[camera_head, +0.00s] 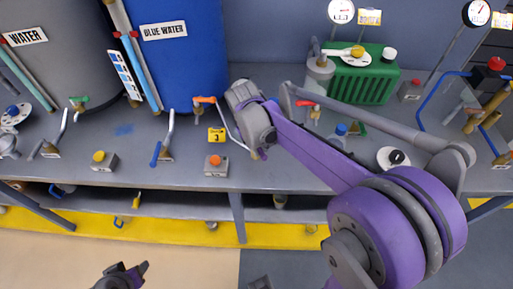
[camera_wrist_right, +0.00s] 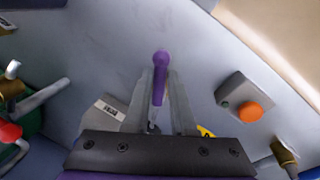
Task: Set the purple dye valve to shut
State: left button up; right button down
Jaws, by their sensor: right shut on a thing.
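The purple valve lever (camera_wrist_right: 160,75), with a rounded purple end, stands between my right gripper's fingers in the right wrist view. My right gripper (camera_wrist_right: 160,98) is shut on it. A small labelled plate (camera_wrist_right: 110,110) lies beside the fingers, its text too small to read. In the head view my right gripper (camera_head: 259,151) is at the bench top, right of an orange-capped button box (camera_head: 215,165); the purple lever is hidden there. My left gripper (camera_head: 141,270) is low in the head view, away from the bench; its jaw opening is unclear.
A yellow "3" tag (camera_head: 216,135) and an orange-handled valve (camera_head: 204,100) are left of my right gripper. A green box (camera_head: 365,85) stands to the right. Floor in front is clear.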

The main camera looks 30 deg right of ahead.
jog(key=n, duration=0.1)
jog(key=d+n, duration=0.1)
jog(key=shift+n+t, duration=0.3)
jog(key=shift+n, duration=0.1)
jog(key=n, duration=0.1)
jog(key=d+n, duration=0.1)
jog(key=n, duration=0.1)
jog(key=shift+w+d+n+t, duration=0.1)
jog(key=shift+n+t, duration=0.2)
jog(key=n, duration=0.2)
jog(key=d+n, duration=0.1)
jog(key=shift+w+t+y, duration=0.25)
jog(key=shift+t+y, duration=0.05)
jog(key=shift+w+d+n, duration=0.15)
jog(key=shift+w+n, duration=0.05)
jog(key=shift+n, duration=0.55)
jog(key=shift+w+d+n, duration=0.15)
jog(key=shift+n, duration=0.6)
jog(key=shift+y, duration=0.3)
jog(key=c, duration=0.8)
grip_release()
jog(key=shift+o, duration=0.2)
